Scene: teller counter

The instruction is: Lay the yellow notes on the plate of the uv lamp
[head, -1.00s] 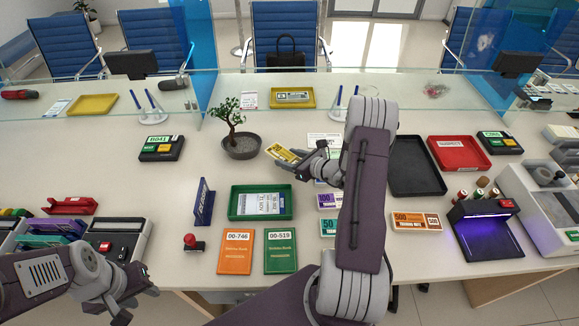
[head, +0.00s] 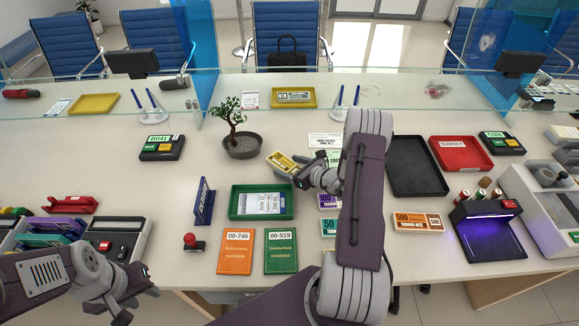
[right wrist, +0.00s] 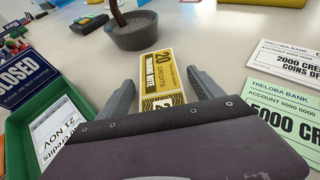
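The yellow notes (head: 281,162) lie on the counter in front of the potted tree. In the right wrist view the yellow notes (right wrist: 160,75) show a "20" and lie between my right fingers, with a gap on each side. My right gripper (head: 302,168) is open around or just above them; its two fingers also show in the right wrist view (right wrist: 162,95). The uv lamp (head: 487,210) stands at the right of the counter, its empty dark plate (head: 492,241) lit purple. My left gripper (head: 148,281) is at the lower left, away from the notes; its opening is unclear.
The potted tree (head: 242,147) stands just behind the notes. A green tray (head: 233,204) with a slip is in front of them.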

